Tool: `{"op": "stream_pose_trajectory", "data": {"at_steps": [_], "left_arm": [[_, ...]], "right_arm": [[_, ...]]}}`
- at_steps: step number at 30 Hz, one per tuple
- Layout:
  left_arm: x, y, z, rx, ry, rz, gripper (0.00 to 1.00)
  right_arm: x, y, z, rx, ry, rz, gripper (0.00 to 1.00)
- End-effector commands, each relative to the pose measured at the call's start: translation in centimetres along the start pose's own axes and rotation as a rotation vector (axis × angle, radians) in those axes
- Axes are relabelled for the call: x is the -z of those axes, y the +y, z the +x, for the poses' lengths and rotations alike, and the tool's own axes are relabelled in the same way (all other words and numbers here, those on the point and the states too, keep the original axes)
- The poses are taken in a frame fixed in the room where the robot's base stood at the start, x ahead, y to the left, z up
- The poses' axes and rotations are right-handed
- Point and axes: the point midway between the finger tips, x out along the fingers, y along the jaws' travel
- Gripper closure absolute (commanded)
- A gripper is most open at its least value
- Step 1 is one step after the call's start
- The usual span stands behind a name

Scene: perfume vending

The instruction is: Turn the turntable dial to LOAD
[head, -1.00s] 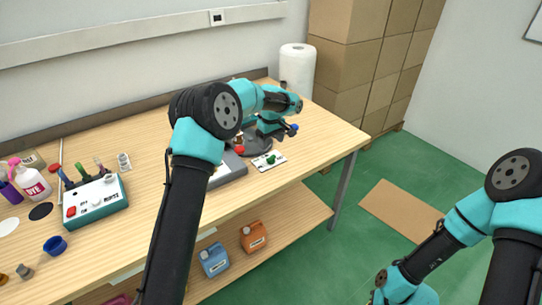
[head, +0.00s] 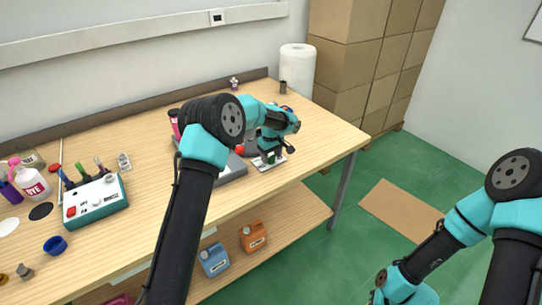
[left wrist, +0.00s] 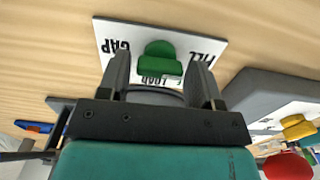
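The turntable dial is a green knob (left wrist: 160,58) on a white plate (left wrist: 105,35) lettered CAP, FILL and LOAD. In the left wrist view LOAD is on the side nearest my gripper, CAP is at left and FILL at right. I cannot tell surely which label the knob points to. My left gripper (left wrist: 162,72) is open, one finger on each side of the knob, with visible gaps. In the head view the left gripper (head: 271,156) hangs over the plate (head: 262,168) near the table's front edge and hides part of the knob. Only part of my right arm shows.
A grey box (left wrist: 262,95) with yellow and red knobs stands close beside the plate. At left on the table are a teal-and-white machine (head: 95,203), a pink-topped bottle (head: 33,182) and a blue cup (head: 55,245). A paper roll (head: 297,68) stands at the back.

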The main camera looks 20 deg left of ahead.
Motion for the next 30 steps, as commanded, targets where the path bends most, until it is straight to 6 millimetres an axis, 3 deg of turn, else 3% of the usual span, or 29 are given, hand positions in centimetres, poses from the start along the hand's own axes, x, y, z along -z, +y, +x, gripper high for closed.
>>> {"op": "stream_pose_trajectory", "data": {"at_steps": [11, 22, 30], "left_arm": [[0.00, 0.00, -0.02, 0.000, 0.000, 0.000, 0.77], [0.00, 0.00, -0.03, 0.000, 0.000, 0.043, 0.77], [0.00, 0.01, -0.04, 0.000, 0.000, 0.183, 0.77]], "right_arm": [[0.00, 0.00, 0.00, 0.000, 0.000, 0.000, 1.00], [0.00, 0.00, 0.00, 0.000, 0.000, 0.000, 1.00], [0.00, 0.00, 0.00, 0.000, 0.000, 0.000, 1.00]]}}
